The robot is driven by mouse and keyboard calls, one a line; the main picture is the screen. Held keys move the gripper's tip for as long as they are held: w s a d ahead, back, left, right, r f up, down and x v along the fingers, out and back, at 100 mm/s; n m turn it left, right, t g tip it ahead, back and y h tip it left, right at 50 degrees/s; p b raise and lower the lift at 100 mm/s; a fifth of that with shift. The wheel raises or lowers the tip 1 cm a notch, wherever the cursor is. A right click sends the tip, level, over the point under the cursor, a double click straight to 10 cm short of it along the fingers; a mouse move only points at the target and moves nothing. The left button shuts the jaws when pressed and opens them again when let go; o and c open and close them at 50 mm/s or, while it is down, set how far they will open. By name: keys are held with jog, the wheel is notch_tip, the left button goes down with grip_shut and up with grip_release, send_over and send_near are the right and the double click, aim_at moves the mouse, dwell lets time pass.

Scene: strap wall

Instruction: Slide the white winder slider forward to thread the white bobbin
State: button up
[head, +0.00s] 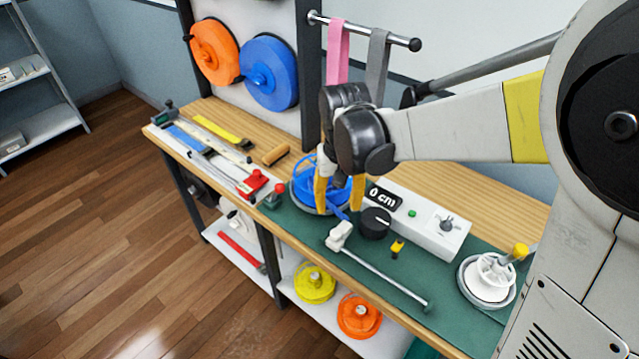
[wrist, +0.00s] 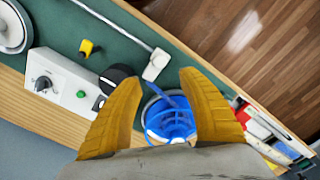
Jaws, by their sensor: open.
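The white winder slider (head: 341,235) is a small white block at the left end of a metal rod (head: 385,274) along the bench's front edge. It also shows in the wrist view (wrist: 156,65), just ahead of my fingertips. The white bobbin (head: 489,276) sits on a round grey base at the right end of the bench; it is at the top left corner of the wrist view (wrist: 8,28). My gripper (head: 340,203), with yellow fingers, is open above the blue reel (head: 323,183). In the wrist view, the blue reel (wrist: 170,118) shows between the fingers.
A white control box (head: 430,222) with a "0 cm" display, black knob (head: 376,223) and green button stands behind the rod. A small yellow part (head: 397,248) lies between rod and box. Red clamps (head: 253,183) and rulers lie left.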

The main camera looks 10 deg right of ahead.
aim_at(336, 233)
notch_tip(336, 233, down, 11)
jog(key=b, duration=0.4)
grip_shut()
